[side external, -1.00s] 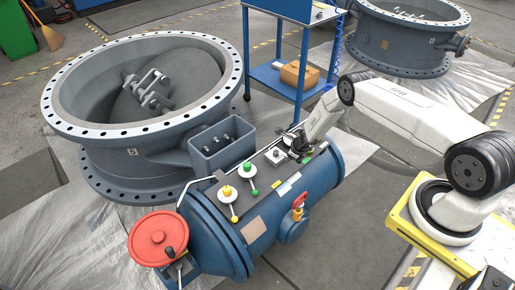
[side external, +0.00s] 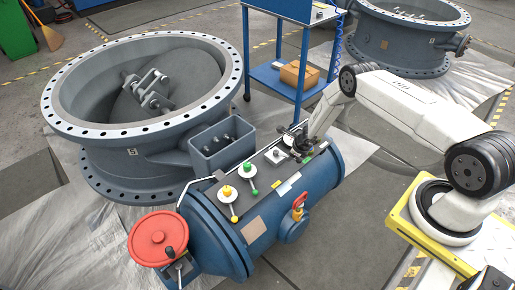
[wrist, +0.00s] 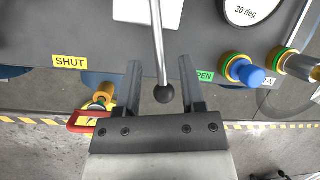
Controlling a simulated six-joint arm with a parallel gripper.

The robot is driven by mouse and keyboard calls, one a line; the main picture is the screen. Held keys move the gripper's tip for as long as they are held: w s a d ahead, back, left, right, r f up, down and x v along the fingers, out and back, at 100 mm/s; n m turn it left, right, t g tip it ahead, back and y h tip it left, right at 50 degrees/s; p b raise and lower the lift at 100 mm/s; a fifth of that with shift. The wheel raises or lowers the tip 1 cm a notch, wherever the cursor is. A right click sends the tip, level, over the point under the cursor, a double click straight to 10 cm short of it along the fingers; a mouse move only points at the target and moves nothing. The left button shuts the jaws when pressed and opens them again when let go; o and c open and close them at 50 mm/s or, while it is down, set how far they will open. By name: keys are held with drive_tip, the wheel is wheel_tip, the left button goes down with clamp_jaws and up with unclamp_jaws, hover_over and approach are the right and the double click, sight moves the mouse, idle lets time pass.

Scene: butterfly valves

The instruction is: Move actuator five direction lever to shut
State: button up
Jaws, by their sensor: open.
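The direction lever (wrist: 159,50) is a thin metal rod with a black ball knob (wrist: 165,94), coming from a white plate (wrist: 147,10) on the grey panel. A yellow SHUT label (wrist: 70,62) is on the panel to its left and a green OPEN label (wrist: 204,76) is to its right, partly hidden by a finger. The lever lies between the labels, nearer OPEN. My gripper (wrist: 160,64) is open, with one finger on each side of the rod and visible gaps. In the side view my gripper (side external: 298,138) is over the panel's far end; the lever is unclear there.
A blue-capped fitting (wrist: 241,70) and a 30 deg dial (wrist: 252,10) are right of the lever. A red-handled valve (wrist: 90,120) is at lower left. On the blue actuator (side external: 212,240), yellow and green knobs and a red handwheel (side external: 160,238) stand nearer the camera.

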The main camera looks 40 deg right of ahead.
drive_tip(key=v, duration=0.6)
idle(0.5)
drive_tip(key=shift+w, duration=0.1)
clamp_jaws()
drive_tip(key=n, duration=0.2)
drive_tip(key=w+d+n+g+h, duration=0.1)
drive_tip(key=n, duration=0.2)
drive_tip(key=r+n, duration=0.1)
drive_tip(key=n, duration=0.2)
drive_tip(key=shift+w+d+r+g+h, duration=0.1)
drive_tip(key=shift+w+d+g+h, duration=0.1)
drive_tip(key=shift+w+g+h, duration=0.15)
drive_tip(key=r+n, duration=0.1)
drive_tip(key=n, duration=0.2)
drive_tip(key=w+n+g+h, duration=0.1)
drive_tip(key=n, duration=0.2)
drive_tip(key=d+r+n+g, duration=0.1)
drive_tip(key=n, duration=0.2)
drive_tip(key=shift+w+d+r+n+h, duration=0.1)
drive_tip(key=shift+w+r+n+h, duration=0.2)
drive_tip(key=shift+r, duration=0.1)
